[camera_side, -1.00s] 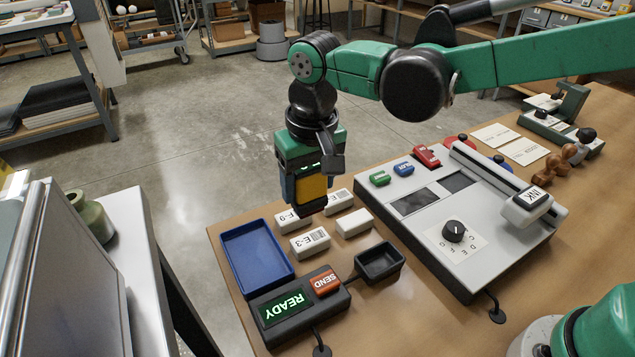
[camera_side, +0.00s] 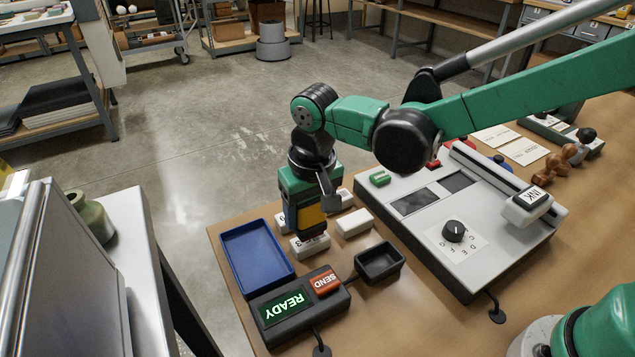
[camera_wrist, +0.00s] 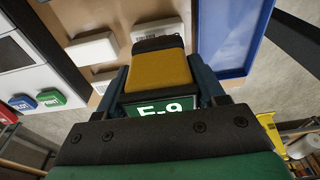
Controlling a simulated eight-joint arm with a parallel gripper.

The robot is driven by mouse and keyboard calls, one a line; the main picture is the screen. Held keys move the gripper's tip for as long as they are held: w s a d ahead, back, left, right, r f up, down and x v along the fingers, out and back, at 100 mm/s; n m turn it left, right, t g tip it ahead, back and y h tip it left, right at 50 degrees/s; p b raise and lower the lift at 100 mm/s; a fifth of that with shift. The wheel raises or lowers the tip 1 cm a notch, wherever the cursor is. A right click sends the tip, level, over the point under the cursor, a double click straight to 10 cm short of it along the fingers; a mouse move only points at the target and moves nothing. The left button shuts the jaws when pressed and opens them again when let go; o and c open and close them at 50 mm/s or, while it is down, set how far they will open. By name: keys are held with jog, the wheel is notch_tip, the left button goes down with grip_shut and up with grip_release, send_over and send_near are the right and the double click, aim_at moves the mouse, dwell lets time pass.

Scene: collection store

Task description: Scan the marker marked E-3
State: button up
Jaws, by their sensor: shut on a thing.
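My gripper (camera_side: 308,208) is shut on a yellow and black handheld scanner (camera_side: 311,217). In the wrist view the scanner (camera_wrist: 160,72) sits between the fingers, and its green display reads E-9, partly cut off. In the side view the scanner is low over the white E-3 marker block (camera_side: 309,250) and covers part of its label; whether they touch cannot be told. Another labelled block (camera_side: 281,219) is mostly hidden behind the gripper. A plain-looking white block (camera_side: 354,222) lies to the right, and one more (camera_side: 346,199) stands behind.
A blue tray (camera_side: 232,232) lies to the left. A black console (camera_side: 335,304) with a green READY display and red SEND button is in front. A small black tray (camera_side: 397,262) is beside it. A grey machine (camera_side: 490,265) with a dial fills the right.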

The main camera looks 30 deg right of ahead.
jog(key=shift+f, duration=0.6)
dwell(1.4)
jog(key=shift+c, duration=0.5)
jog(key=shift+r, duration=3.55)
